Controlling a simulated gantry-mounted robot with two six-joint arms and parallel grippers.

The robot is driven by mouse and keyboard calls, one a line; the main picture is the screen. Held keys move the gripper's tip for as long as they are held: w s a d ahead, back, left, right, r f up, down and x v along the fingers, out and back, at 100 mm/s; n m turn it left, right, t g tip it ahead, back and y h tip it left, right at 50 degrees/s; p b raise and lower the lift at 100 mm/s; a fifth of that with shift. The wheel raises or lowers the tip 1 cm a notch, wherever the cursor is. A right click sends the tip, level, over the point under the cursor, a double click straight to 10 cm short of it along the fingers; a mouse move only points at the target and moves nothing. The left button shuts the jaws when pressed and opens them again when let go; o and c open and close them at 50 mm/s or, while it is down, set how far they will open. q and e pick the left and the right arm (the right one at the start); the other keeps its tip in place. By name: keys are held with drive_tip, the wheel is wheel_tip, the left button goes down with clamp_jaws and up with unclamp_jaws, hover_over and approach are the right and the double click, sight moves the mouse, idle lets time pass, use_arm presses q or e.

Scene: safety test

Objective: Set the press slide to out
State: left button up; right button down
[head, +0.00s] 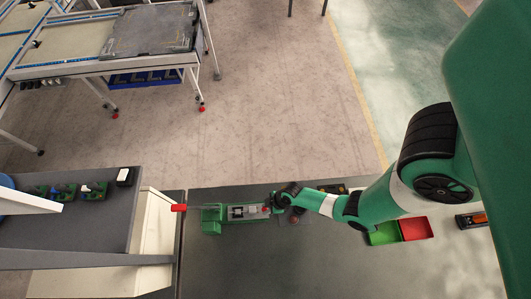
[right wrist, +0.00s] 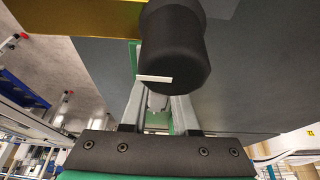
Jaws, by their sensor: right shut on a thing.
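The green press (head: 211,219) lies on the dark worktop in the head view, with a grey slide part (head: 243,212) along its middle. In the right wrist view, the fingers (right wrist: 157,100) are shut at a black cylindrical knob (right wrist: 175,50) with a white mark. The knob covers the fingertips, and its join to the press is hidden. My left gripper is not in view.
A green bin (head: 382,234) and a red bin (head: 416,229) stand right of the press, below my right arm. A grey side table (head: 100,225) with small parts is on the left. The worktop (head: 300,260) in front of the press is clear.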

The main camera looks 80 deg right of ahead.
drive_tip(key=shift+s+f, duration=0.1)
drive_tip(key=shift+s, duration=0.05)
drive_tip(key=c, duration=0.7)
unclamp_jaws()
drive_tip(key=p+v, duration=0.5)
drive_tip(key=v, duration=0.6)
drive_tip(key=shift+s+r, duration=0.1)
drive_tip(key=shift+r, duration=0.2)
